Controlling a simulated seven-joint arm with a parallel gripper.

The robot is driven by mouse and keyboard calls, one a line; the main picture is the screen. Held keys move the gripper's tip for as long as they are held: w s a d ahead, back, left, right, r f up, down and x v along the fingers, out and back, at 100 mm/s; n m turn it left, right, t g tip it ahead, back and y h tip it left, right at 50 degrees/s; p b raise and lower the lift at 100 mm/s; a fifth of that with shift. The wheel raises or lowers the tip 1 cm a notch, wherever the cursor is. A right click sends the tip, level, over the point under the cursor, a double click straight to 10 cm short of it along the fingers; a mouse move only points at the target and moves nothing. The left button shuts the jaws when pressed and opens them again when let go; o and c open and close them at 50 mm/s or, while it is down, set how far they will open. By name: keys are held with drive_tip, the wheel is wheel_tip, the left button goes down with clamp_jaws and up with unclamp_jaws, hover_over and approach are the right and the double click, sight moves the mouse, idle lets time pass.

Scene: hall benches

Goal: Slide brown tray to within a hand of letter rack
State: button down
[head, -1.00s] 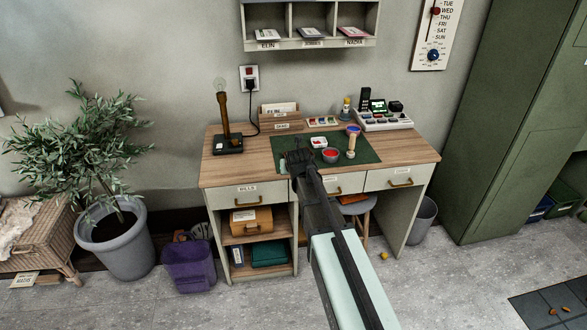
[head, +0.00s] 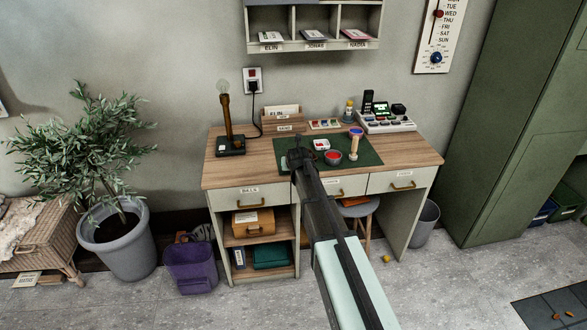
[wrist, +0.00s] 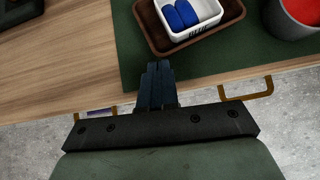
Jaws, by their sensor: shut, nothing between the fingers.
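The brown tray (wrist: 149,31) shows at the top of the wrist view, lying on the green desk mat. A white tub (wrist: 168,28) with blue items in it stands in the tray. In the head view my gripper mostly hides the tray. The wooden letter rack (head: 269,121) stands at the back of the desk against the wall, with letters in it, beyond the tray and to its left. My gripper (wrist: 159,68) is shut and empty, its fingertips at the tray's near edge. I cannot tell whether they touch it. It also shows low over the mat in the head view (head: 298,157).
A red-filled bowl (head: 333,157) and an hourglass-like item (head: 355,144) stand right of the tray on the mat (head: 367,154). A lamp (head: 228,128) stands left of the rack.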

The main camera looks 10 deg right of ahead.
drive_tip(key=w, duration=1.1)
drive_tip(key=shift+d, duration=0.25)
drive_tip(key=shift+s, duration=0.1)
drive_tip(key=shift+s, duration=0.75)
drive_tip(key=s, duration=0.3)
drive_tip(key=shift+s+a+r, duration=0.1)
drive_tip(key=shift+s+r, duration=0.15)
drive_tip(key=shift+r, duration=0.05)
drive_tip(key=v, duration=0.8)
drive_tip(key=shift+s+r, duration=0.15)
drive_tip(key=shift+r, duration=0.2)
